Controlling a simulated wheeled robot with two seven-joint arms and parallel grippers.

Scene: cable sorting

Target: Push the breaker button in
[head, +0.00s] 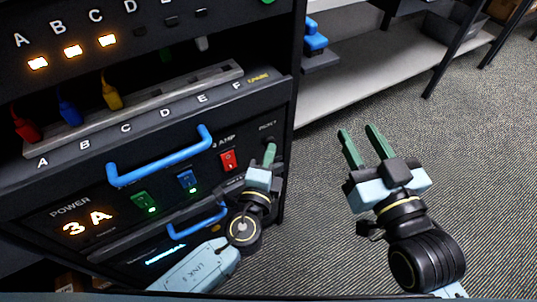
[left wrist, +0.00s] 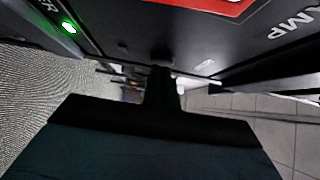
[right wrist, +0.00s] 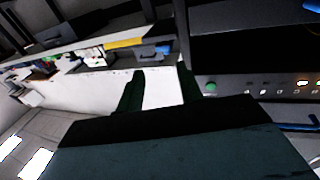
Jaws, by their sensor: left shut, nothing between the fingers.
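The breaker button is not clearly visible. The RESET label (head: 267,126) is on the right end of the dark power panel (head: 100,185), and my left fingertips cover the spot just below it. My left gripper (head: 270,152) is shut and empty, its tips at or very near the panel face; I cannot tell if they touch. In the left wrist view its dark fingers (left wrist: 163,78) point together at the panel. My right gripper (head: 363,147) is open and empty, out over the floor right of the rack. Its parted fingers also show in the right wrist view (right wrist: 158,90).
Red (head: 228,160), blue (head: 187,180) and green (head: 144,201) rocker switches line the panel, left of my left gripper. A blue handle (head: 160,160) sticks out above them. Red, blue and yellow plugs sit in the strip above. A shelf (head: 370,75) stands behind; carpet is free at right.

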